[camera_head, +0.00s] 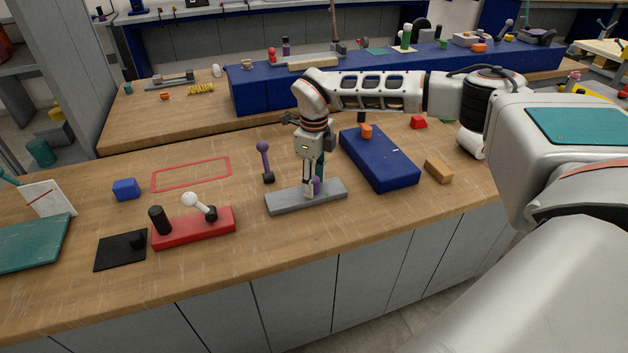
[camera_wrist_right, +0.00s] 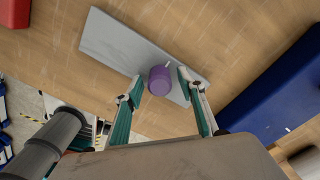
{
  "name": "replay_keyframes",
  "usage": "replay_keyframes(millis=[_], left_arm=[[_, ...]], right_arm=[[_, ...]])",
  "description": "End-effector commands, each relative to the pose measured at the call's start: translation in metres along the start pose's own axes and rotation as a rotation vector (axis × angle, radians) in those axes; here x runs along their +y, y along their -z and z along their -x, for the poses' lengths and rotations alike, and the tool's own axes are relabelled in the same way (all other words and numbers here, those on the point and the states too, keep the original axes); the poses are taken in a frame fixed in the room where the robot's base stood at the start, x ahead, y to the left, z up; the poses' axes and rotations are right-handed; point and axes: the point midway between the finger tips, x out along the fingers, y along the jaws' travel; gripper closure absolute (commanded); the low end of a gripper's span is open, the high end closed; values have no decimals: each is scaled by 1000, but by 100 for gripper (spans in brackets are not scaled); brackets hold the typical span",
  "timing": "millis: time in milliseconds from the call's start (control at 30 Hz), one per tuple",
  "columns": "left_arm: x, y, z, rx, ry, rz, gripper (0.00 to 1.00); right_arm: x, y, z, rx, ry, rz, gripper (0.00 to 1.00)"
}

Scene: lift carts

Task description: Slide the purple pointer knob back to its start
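The purple pointer knob (camera_wrist_right: 160,80) stands on a flat grey slide base (camera_wrist_right: 115,40). In the head view the base (camera_head: 283,202) lies on the wooden table, and the knob (camera_head: 317,186) shows partly behind a finger, right of the base's middle. My right gripper (camera_head: 313,185) comes down over the base. In the wrist view the right gripper (camera_wrist_right: 160,84) has one finger on each side of the knob, with small gaps between fingers and knob. It looks open. The knob's underside and any marks are hidden. My left gripper is not in view.
A purple-topped lever (camera_head: 263,147) stands just left behind the base. A blue box (camera_head: 385,165) with an orange knob is close on the right, beside a wooden block (camera_head: 438,170). A red base (camera_head: 195,228) with a white-ball lever lies front left. Open tabletop is in front.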

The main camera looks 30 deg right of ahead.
Motion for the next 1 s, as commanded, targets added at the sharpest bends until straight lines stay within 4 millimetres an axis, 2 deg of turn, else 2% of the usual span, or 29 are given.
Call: replay_keyframes(millis=[200,300,367,533,800,1000], left_arm=[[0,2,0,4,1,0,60],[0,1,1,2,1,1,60],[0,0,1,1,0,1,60],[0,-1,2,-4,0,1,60],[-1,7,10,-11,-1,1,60],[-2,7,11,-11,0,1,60]], right_arm=[[0,0,0,0,0,0,61],[0,0,0,0,0,0,87],[0,0,0,0,0,0,100],[2,-2,0,0,-1,1,100],[36,-35,1,0,-1,4,100],[43,-43,0,0,-1,1,100]])
